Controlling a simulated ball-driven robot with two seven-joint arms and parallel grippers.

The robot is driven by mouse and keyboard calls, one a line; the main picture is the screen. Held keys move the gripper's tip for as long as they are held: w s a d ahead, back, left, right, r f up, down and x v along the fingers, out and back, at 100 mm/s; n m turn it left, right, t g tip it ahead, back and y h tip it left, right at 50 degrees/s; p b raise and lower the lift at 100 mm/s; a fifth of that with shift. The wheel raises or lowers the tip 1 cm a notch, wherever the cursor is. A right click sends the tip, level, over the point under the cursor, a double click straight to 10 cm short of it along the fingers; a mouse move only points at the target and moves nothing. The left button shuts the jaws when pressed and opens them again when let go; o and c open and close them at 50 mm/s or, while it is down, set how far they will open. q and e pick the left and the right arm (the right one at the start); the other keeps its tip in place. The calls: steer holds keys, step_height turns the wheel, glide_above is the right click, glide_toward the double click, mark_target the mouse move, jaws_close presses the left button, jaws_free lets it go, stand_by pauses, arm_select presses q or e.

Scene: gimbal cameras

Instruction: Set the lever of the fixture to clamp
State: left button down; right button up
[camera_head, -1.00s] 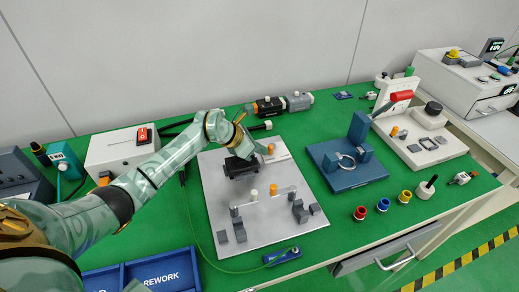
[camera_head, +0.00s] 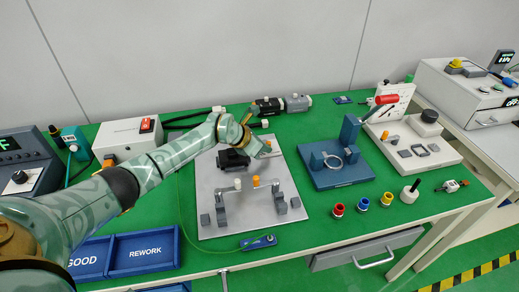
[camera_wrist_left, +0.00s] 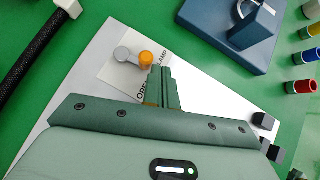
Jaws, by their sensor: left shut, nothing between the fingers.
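The fixture is a light grey plate (camera_head: 205,200) on the green bench, with a black block (camera_head: 233,158) near its back. Its lever, a grey arm (camera_wrist_left: 124,54) with an orange knob (camera_wrist_left: 146,58), shows in the left wrist view beside a label reading OPEN and, partly hidden, CLAMP. My left gripper (camera_head: 270,152) is over the plate's back right. In the left wrist view its fingertips (camera_wrist_left: 160,70) are shut, empty and right beside the orange knob; whether they touch it I cannot tell. The gripper covers part of the label. My right gripper is not in view.
A linkage with white and orange knobs (camera_head: 255,183) stands at the plate's front. A blue fixture with a ring (camera_head: 345,178) stands to the right, then a white panel with a red handle (camera_head: 386,99). Blue GOOD and REWORK bins (camera_head: 145,250) are at front left.

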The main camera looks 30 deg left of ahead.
arm_select(q)
steer(key=shift+w+d, duration=0.15)
steer(key=shift+d, duration=0.05)
steer(key=shift+w+d, duration=0.15)
steer(key=shift+d, duration=0.1)
steer(key=shift+d+f, duration=0.1)
steer(key=shift+d, duration=0.05)
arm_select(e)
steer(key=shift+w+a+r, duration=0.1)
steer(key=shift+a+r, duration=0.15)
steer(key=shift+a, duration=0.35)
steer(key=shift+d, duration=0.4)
arm_select(q)
steer(key=shift+w, duration=0.1)
steer(key=shift+w+a+b, duration=0.15)
steer(key=shift+a+b, duration=0.15)
steer(key=shift+a, duration=0.45)
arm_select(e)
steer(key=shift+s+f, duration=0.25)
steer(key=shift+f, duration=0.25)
